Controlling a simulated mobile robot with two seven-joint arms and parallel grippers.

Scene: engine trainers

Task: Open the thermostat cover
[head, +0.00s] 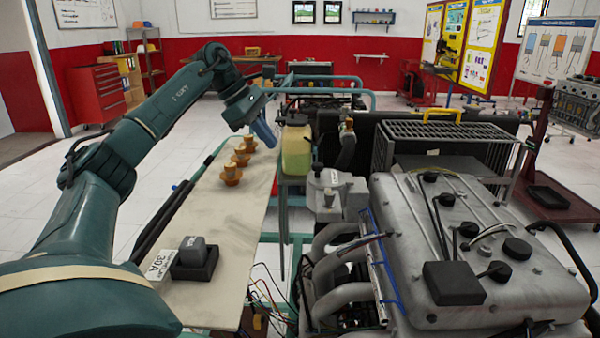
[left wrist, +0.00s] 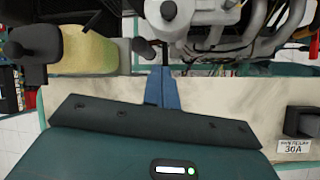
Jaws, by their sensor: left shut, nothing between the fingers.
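A grey metal housing (head: 335,190) stands at the front left of the engine (head: 440,240), beside the yellowish tank; I take it for the thermostat housing. A black upright part (head: 347,150) rises behind it. Which part is the cover, and whether it is open, I cannot tell. In the left wrist view the grey housing (left wrist: 195,25) is at the top, past the fingertips. My left gripper (head: 272,142) has blue fingers, shut and empty, pointing down beside the tank, left of the housing and apart from it. The fingers also show in the left wrist view (left wrist: 164,85). My right gripper is not in view.
A yellowish tank (head: 296,150) with a black cap stands right of my left gripper. Wires hang below.

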